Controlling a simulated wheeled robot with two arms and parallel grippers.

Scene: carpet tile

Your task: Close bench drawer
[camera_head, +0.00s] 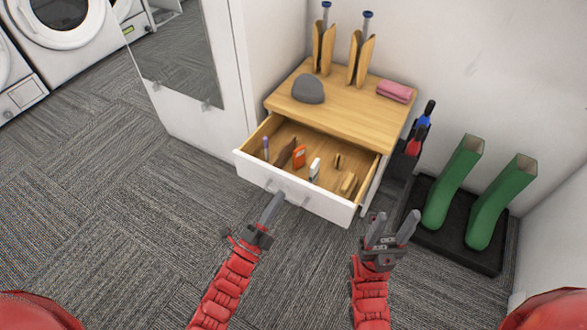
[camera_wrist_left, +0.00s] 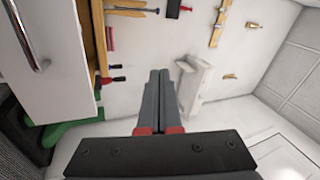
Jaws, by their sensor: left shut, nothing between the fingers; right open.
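The bench drawer (camera_head: 315,200) is pulled open from the wooden-topped bench (camera_head: 355,115); its white front stands out toward me. Inside lie an orange item (camera_head: 298,157), a white item (camera_head: 315,169) and other small things. A metal handle (camera_wrist_left: 25,38) on a white front shows at the left of the left wrist view. My left gripper (camera_head: 277,197) is shut and empty, its tips over the drawer front near the handle in the head view; I cannot tell if they touch. In the left wrist view its fingers (camera_wrist_left: 160,75) are together, apart from the handle. My right gripper (camera_head: 392,226) is open and empty, right of the drawer front.
A grey cap (camera_head: 308,89), a folded pink cloth (camera_head: 395,91) and wooden boot trees (camera_head: 360,60) are on the bench top. Green boots (camera_head: 453,185) stand on a black tray (camera_head: 480,253) at the right. A white mirrored cabinet (camera_head: 215,125) stands left. Carpet in front is clear.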

